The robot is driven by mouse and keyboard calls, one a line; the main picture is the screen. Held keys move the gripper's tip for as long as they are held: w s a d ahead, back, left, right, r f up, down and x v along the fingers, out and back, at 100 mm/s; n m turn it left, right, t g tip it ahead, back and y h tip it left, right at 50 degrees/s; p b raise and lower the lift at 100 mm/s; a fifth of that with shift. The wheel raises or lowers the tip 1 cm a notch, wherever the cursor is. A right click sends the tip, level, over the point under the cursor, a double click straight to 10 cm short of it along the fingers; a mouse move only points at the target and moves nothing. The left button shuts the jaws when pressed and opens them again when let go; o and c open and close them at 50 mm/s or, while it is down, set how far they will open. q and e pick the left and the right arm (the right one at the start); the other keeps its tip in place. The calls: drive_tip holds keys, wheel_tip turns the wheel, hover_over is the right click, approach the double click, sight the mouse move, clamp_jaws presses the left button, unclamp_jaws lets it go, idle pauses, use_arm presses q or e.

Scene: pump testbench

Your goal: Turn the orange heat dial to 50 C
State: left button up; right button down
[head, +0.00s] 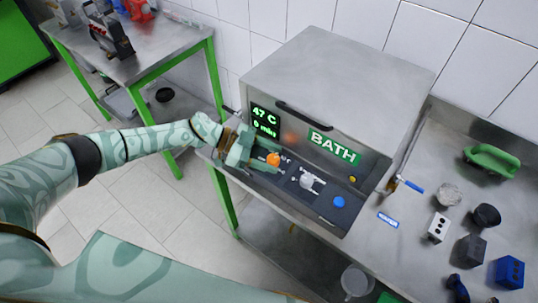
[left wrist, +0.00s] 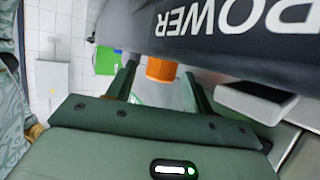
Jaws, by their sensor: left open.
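The orange heat dial (head: 274,159) sits on the dark front panel of the bath (head: 345,85). The green display (head: 264,121) above it reads 47 C, with a smaller line that looks like 0 min. My left gripper (head: 260,156) is open at the dial, reaching in from the left. In the left wrist view the orange dial (left wrist: 160,69) shows between my two spread fingers (left wrist: 162,82), with a visible gap on the left finger's side. Whether either finger touches the dial, I cannot tell. The dial's pointer mark is not readable. My right gripper is out of view.
Right of the dial are a light-grey control (head: 310,181) and a blue button (head: 339,202). A valve with a blue handle (head: 409,186) is beside the bath. Another green-legged table (head: 140,65) stands behind left.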

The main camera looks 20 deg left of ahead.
use_arm(q)
drive_tip(key=v, duration=1.6)
drive_tip(key=shift+a+b, duration=0.15)
drive_tip(key=shift+b, duration=0.2)
